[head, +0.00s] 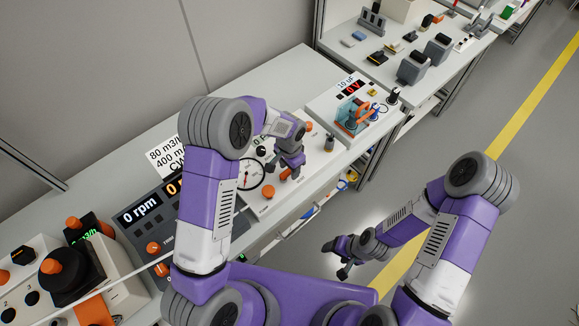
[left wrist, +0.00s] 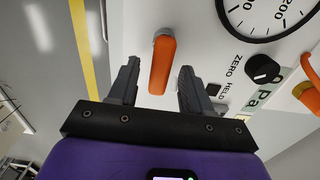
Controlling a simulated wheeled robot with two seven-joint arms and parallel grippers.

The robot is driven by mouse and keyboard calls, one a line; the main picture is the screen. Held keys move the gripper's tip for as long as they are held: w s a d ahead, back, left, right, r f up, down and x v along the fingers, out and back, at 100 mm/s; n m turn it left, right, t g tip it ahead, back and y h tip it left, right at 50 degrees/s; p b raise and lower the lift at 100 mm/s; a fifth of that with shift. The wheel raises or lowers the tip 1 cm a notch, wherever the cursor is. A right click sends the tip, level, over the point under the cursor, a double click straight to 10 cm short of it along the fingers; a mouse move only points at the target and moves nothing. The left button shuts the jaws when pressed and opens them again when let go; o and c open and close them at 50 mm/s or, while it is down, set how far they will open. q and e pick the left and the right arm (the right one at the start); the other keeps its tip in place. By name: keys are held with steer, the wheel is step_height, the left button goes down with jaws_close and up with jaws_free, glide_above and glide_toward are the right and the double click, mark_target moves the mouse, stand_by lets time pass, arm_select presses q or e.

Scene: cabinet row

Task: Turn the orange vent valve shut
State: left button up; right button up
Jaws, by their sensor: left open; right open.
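An orange valve handle (left wrist: 162,65), a long rounded bar on a grey hub, stands on the white panel in the left wrist view. My left gripper (left wrist: 159,72) is open with one finger on each side of the handle, and gaps show on both sides. In the head view my left gripper (head: 287,164) is over the white panel beside the round dial, and it mostly hides the handle, with a bit of orange showing below it. No label naming the handle is readable. My right gripper (head: 342,258) is open and empty above the floor, away from the bench.
The white panel also carries a round dial (head: 251,174), an orange knob (head: 268,191) and a black knob (left wrist: 263,68). Another orange part (left wrist: 308,95) is at the right edge of the wrist view. An rpm display box (head: 150,215) stands to the left. Open floor lies right of the bench.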

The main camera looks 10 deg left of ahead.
mark_target(289, 170)
arm_select(q)
step_height(289, 170, up, 8)
steer(key=shift+f+p, duration=0.2)
steer(key=shift+p, duration=0.3)
stand_by(0.4)
